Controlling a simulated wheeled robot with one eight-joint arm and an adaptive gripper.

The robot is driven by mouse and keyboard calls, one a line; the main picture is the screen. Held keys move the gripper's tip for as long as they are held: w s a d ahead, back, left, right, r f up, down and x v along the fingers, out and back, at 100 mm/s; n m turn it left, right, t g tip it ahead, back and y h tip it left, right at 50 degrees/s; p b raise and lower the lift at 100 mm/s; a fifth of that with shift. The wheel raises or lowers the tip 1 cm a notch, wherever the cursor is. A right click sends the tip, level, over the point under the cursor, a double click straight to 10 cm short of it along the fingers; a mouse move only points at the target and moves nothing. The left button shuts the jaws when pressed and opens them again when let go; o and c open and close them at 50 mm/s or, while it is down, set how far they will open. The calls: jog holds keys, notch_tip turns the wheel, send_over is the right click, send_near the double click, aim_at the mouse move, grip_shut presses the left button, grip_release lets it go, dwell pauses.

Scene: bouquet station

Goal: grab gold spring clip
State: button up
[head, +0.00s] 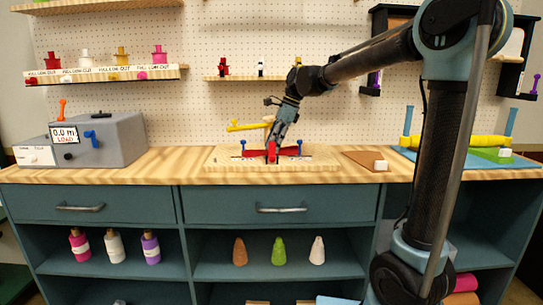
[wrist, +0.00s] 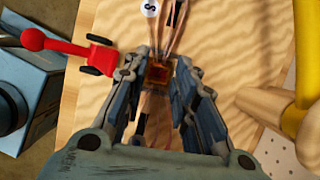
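My gripper (wrist: 165,72) points down over the pale wooden board (head: 215,165) on the counter. It also shows in the head view (head: 272,150). Its fingers stand apart. A small amber block with a dark red centre (wrist: 158,75) lies between or just beyond the fingertips; I cannot tell whether they touch it, or whether it is the gold spring clip. Thin brownish strands (wrist: 172,35) run past it. In the head view a small yellow bit (head: 298,61) shows at the middle shelf behind my arm, too small to identify.
A red lever (wrist: 65,47) is left of the fingers, a thick yellow bar (wrist: 305,60) right. In the head view, a yellow arm (head: 247,126) stands behind the board. A grey load box (head: 110,140) is at left, a brown mat (head: 362,159) at right.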

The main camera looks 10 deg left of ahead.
jog(key=shift+f, duration=0.15)
grip_shut()
